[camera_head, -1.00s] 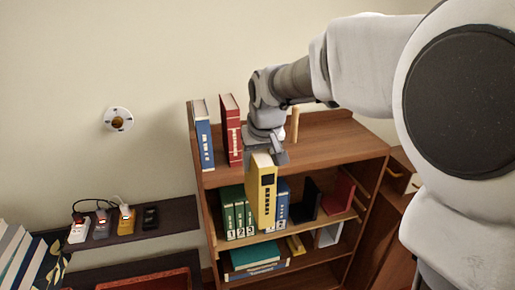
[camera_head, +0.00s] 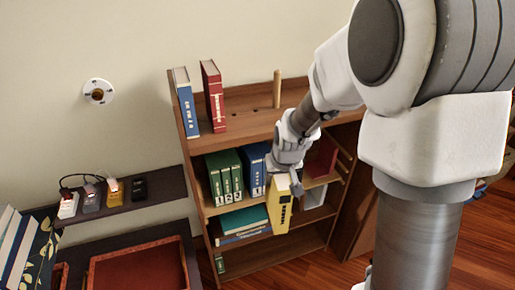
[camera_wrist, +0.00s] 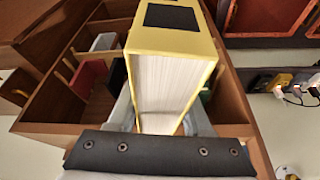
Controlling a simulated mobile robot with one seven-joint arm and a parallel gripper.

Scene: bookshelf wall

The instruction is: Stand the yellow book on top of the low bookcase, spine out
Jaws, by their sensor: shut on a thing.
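The yellow book (camera_head: 279,207) hangs upright from my gripper (camera_head: 287,178), in front of the low bookcase's right part at about middle-shelf height. My gripper is shut on the yellow book. In the wrist view the yellow book (camera_wrist: 170,70) shows its page edges and a dark patch on its cover, and the fingers are partly hidden. The low bookcase (camera_head: 240,118) has a blue book (camera_head: 186,103) and a red book (camera_head: 213,97) standing at the left of its top, with a wooden peg (camera_head: 277,88) farther right.
Green numbered books (camera_head: 225,178) and blue ones stand on the middle shelf; teal and blue books (camera_head: 243,225) lie below. A dark wall shelf (camera_head: 130,200) with several small devices is at left, above a red-brown tray (camera_head: 138,268). The top between red book and peg is bare.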

